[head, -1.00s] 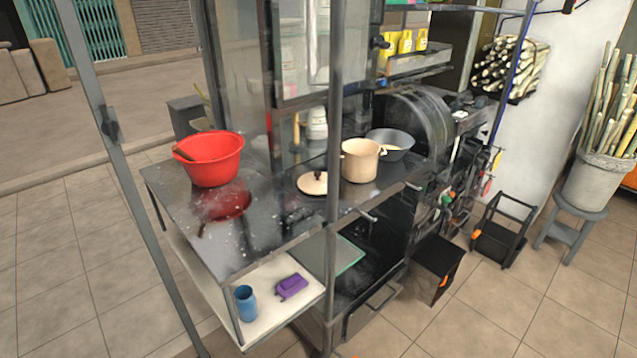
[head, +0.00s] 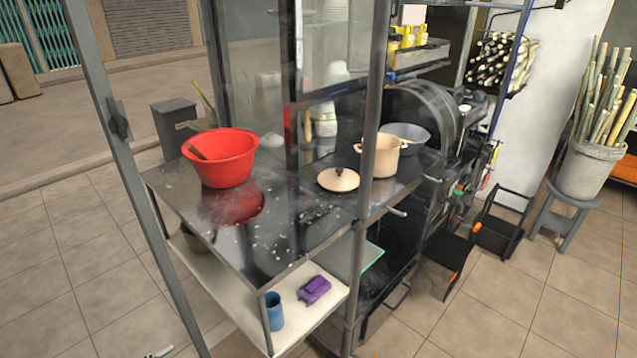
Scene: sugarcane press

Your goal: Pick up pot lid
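The pot lid (head: 338,181) is a round, cream-coloured lid with a dark knob on top. It lies flat on the dark metal counter (head: 290,215), knob up. The matching cream pot (head: 379,158) stands just right of it, partly hidden behind a vertical metal post. Neither of my grippers shows in the head view.
A red basin (head: 221,158) stands on the counter left of the lid. A grey bowl (head: 406,136) sits behind the pot. A vertical post (head: 371,110) rises beside the lid. The lower shelf holds a blue cup (head: 273,311) and a purple item (head: 314,290). Tiled floor lies in front.

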